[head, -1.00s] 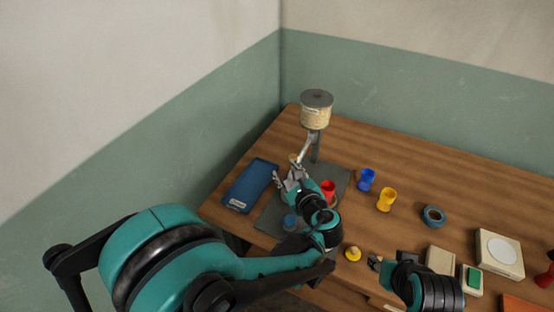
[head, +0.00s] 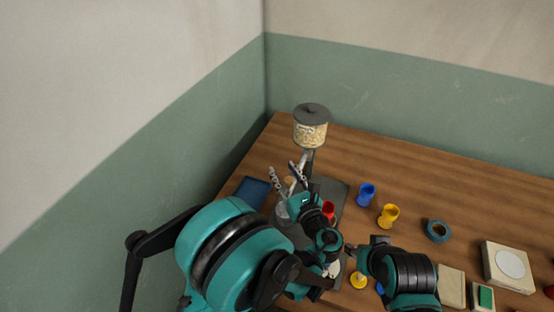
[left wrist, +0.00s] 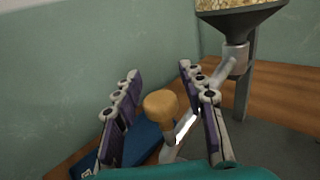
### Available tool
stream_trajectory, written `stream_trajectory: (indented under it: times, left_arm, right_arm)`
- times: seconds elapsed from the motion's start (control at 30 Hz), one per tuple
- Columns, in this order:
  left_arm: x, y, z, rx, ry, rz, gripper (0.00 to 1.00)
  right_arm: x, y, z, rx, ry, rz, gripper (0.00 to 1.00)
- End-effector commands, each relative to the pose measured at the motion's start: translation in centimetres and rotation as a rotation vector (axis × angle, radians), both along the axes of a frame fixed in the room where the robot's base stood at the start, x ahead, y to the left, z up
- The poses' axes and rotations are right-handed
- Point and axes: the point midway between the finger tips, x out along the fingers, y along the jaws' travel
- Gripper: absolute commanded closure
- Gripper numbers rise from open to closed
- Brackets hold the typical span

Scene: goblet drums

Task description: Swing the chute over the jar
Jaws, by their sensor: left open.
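The hopper (head: 310,130) with pale pellets stands on a post at the back of the table. Its grey metal chute (left wrist: 187,128) slopes down and left from the hopper's neck, partly hidden by a finger in the left wrist view. A round wooden knob (left wrist: 160,106) stands near the chute's lower end. My left gripper (left wrist: 160,110) is open, with the knob between its fingers and gaps on both sides; it also shows in the head view (head: 287,178). A greyish, glass-like shape (head: 281,210), perhaps the jar, is mostly hidden by my arm. My right gripper (head: 362,250) is low at the front; its jaws are unclear.
A blue tray (head: 251,190) lies at the left. A red drum (head: 328,207) is close to my left wrist. A blue drum (head: 366,193), a yellow drum (head: 388,216) and a tape roll (head: 438,230) stand to the right. The back right of the table is clear.

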Motion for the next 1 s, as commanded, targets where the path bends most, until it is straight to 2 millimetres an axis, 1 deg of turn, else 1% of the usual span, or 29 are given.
stream_trajectory:
  times: [0.33, 0.37, 0.4, 0.47, 0.5, 0.87, 1.0]
  left_arm:
    - [-0.19, -0.07, -0.02, -0.001, 0.000, 0.000, 0.59]
    - [-0.19, -0.07, -0.02, -0.001, 0.000, 0.000, 0.64]
    - [-0.19, -0.07, -0.02, -0.001, 0.000, 0.000, 0.75]
    - [-0.19, -0.07, -0.02, -0.001, 0.000, 0.000, 0.90]
    - [-0.18, -0.06, -0.02, -0.001, 0.000, 0.000, 1.00]
    - [-0.08, -0.06, -0.03, -0.001, 0.000, 0.002, 1.00]
    - [0.72, -0.33, -0.07, -0.001, 0.000, 0.017, 1.00]
  right_arm:
    - [-0.03, 0.00, 0.06, 0.000, 0.000, 0.000, 0.60]
    - [-0.03, 0.00, 0.06, 0.000, 0.000, 0.000, 0.60]
    - [-0.03, 0.00, 0.06, 0.000, 0.000, 0.000, 0.60]
    - [-0.03, 0.00, 0.06, 0.000, 0.000, 0.000, 0.60]
    - [-0.02, 0.00, 0.07, 0.000, 0.000, 0.000, 0.60]
    - [-0.02, 0.00, 0.07, 0.000, 0.000, 0.000, 0.60]
    - [-0.02, 0.00, 0.08, 0.000, 0.000, 0.000, 0.60]
